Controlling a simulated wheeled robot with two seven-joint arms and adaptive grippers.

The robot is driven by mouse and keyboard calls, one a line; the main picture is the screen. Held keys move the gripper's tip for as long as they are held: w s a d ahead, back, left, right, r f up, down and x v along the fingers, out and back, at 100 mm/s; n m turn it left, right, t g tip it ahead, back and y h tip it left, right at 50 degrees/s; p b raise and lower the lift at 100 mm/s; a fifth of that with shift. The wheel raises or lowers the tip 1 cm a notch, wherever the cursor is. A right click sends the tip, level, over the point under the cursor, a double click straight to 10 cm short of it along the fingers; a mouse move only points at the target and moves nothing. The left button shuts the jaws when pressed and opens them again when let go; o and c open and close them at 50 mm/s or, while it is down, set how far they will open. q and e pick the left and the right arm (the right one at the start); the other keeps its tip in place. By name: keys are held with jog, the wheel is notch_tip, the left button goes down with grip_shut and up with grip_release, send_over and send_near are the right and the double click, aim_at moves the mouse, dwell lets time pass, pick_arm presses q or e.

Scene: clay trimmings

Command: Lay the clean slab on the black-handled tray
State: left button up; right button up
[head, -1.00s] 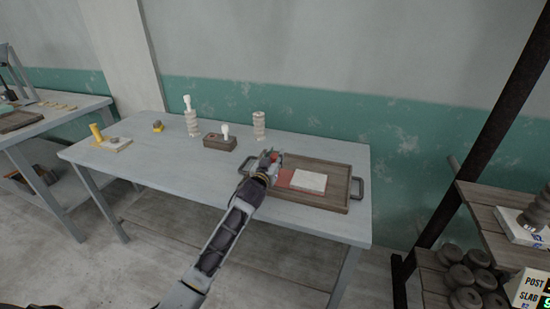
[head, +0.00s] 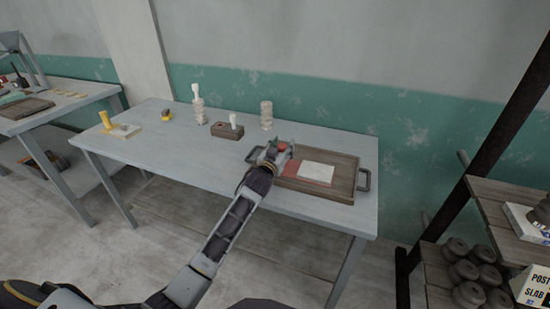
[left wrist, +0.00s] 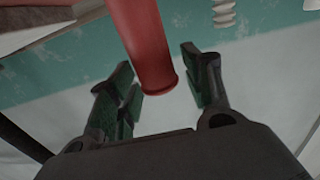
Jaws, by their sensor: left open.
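The dark brown tray (head: 345,190) with dark handles lies at the right end of the grey table. A white slab (head: 317,172) lies flat in it, partly over a reddish flat piece (head: 291,170). My left gripper (head: 275,151) is over the tray's left end and hides part of it. In the left wrist view its fingers (left wrist: 158,68) are apart, with a red cylindrical part (left wrist: 148,45) between or just beyond them; contact cannot be told. A little red also shows at the gripper in the head view. My right gripper is not in view.
Left of the tray on the table (head: 180,155) stand a brown block (head: 226,132) with a white knob, two ribbed stacks (head: 266,115) and (head: 200,117), and a small board (head: 125,131) with a yellow tool. A shelf (head: 495,205) with dark round pieces stands at the right.

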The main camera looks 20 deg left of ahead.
pick_arm(q)
jog(key=shift+s, duration=2.15)
jog(key=shift+s+a, duration=0.1)
jog(key=shift+s, duration=1)
jog(key=shift+s+p, duration=0.3)
jog(key=shift+s, duration=1.4)
jog(key=shift+s+a, duration=0.1)
jog(key=shift+s, duration=0.95)
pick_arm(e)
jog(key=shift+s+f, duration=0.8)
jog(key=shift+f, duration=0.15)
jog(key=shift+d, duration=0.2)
